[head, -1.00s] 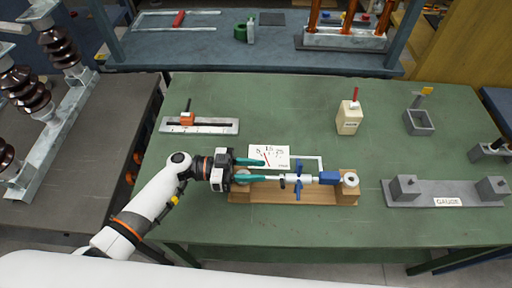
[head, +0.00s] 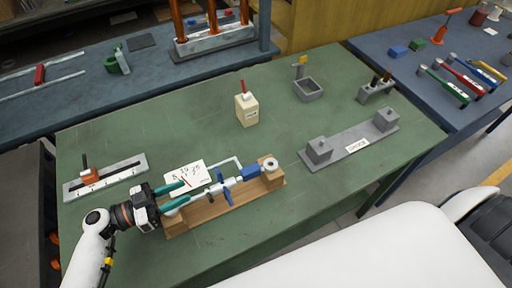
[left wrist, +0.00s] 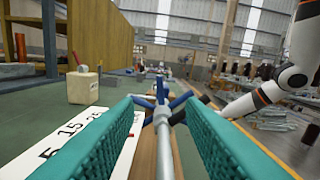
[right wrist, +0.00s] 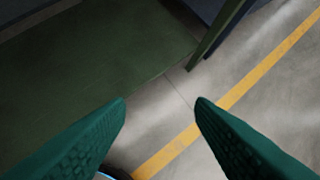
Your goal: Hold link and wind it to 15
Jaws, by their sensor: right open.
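The link (head: 227,187) is a grey rod assembly with blue cross handles and a blue block, lying along a wooden base (head: 210,211). A white card (head: 188,176) with 5, 15, 25 marks and a red pointer stands beside it; the exact reading is too small to tell. The card also shows in the left wrist view (left wrist: 75,145). My left gripper (head: 180,194) is at the link's left end, its teal fingers apart. In the left wrist view the grey rod (left wrist: 164,150) runs between the open fingers, clear of both. My right gripper (right wrist: 160,105) is open and empty, facing the floor and table edge.
A blue bench (head: 455,65) with tools stands at right. The front right of the table is clear.

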